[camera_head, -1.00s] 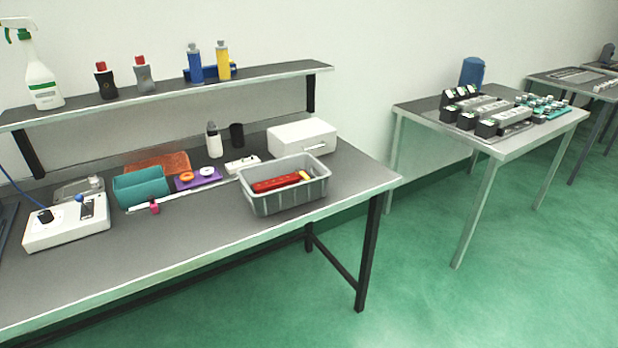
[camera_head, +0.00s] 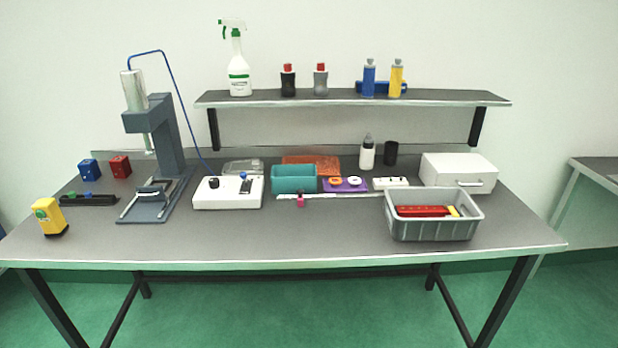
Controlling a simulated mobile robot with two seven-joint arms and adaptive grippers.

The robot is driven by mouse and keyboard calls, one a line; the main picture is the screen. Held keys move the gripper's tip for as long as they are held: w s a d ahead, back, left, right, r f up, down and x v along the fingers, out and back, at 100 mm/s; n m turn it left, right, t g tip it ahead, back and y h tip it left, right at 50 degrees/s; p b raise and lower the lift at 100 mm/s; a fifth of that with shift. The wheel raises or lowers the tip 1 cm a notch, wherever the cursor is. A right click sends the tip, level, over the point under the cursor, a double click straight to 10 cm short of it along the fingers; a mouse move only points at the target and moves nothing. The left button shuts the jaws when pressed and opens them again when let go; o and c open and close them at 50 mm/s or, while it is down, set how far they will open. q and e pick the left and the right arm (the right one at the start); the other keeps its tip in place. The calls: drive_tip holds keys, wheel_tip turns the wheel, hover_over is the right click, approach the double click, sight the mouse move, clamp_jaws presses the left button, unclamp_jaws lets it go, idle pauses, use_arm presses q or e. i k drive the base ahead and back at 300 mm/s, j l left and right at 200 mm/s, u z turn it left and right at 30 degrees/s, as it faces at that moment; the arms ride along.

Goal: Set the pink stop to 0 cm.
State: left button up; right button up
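The pink stop (camera_head: 300,200) is a small block near the left end of a thin pale rail (camera_head: 338,196). The rail lies on the dark worktop (camera_head: 300,232), in front of the teal bin and the purple tray. Scale marks on the rail are too small to read. Neither of my grippers shows in the head view.
A white control box (camera_head: 228,197) stands left of the stop, with a grey press (camera_head: 160,165) beyond it. A teal bin (camera_head: 294,180) is right behind the stop. A grey crate (camera_head: 436,228) stands at the right. The front middle worktop is clear.

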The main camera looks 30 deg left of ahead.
sight(300, 192)
drive_tip(key=i+j+u, duration=0.55)
drive_tip(key=i+j, duration=0.2)
